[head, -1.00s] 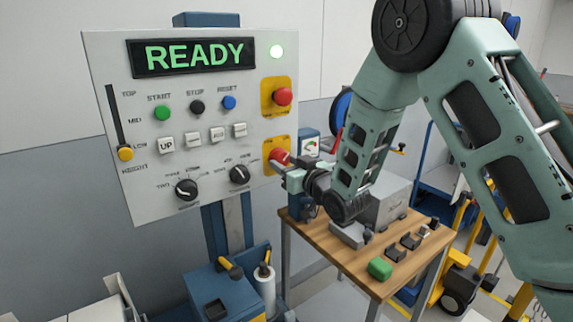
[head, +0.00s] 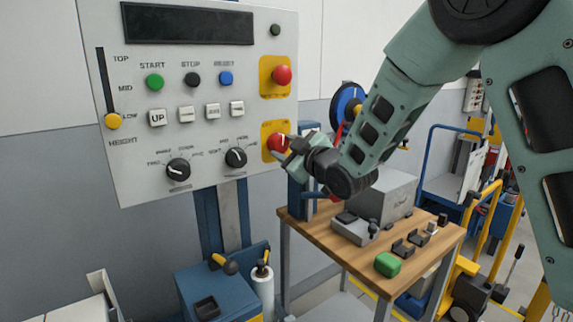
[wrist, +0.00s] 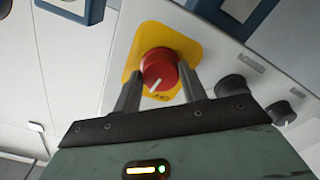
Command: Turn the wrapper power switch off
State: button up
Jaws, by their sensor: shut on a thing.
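The wrapper power switch is a red round knob (head: 279,143) on a yellow plate at the lower right of the grey control panel (head: 140,186). In the wrist view the red knob (wrist: 158,68) shows a white pointer line toward the bottom of the picture. My gripper (head: 287,148) is at the switch, with one finger on each side of the knob, shut on it. The fingers also show in the wrist view (wrist: 160,88). The panel's display (head: 187,25) is blank and the round lamp (head: 275,30) is dark.
A red button (head: 282,75) on another yellow plate sits above the switch. Two black dials (head: 236,158) are to its left. A wooden-topped table (head: 335,250) with a grey box (head: 385,195) and small parts stands below my arm.

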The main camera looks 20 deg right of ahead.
jog(key=n+b, duration=0.4)
jog(key=b, duration=0.1)
jog(key=n+b, duration=0.2)
jog(key=b, duration=0.1)
jog(key=shift+f, duration=0.25)
jog(key=n+b, duration=0.2)
jog(key=b, duration=0.1)
jog(key=n+b, duration=0.1)
jog(key=n, duration=0.1)
jog(key=shift+r, duration=0.25)
jog(key=shift+r+n+b, duration=0.1)
jog(key=shift+n+b, duration=0.2)
jog(key=shift+b, duration=0.05)
jog(key=o, duration=1)
jog(key=b+v, duration=0.1)
jog(key=v, duration=1.6)
jog(key=shift+s+b, duration=0.15)
jog(key=shift+b, duration=0.15)
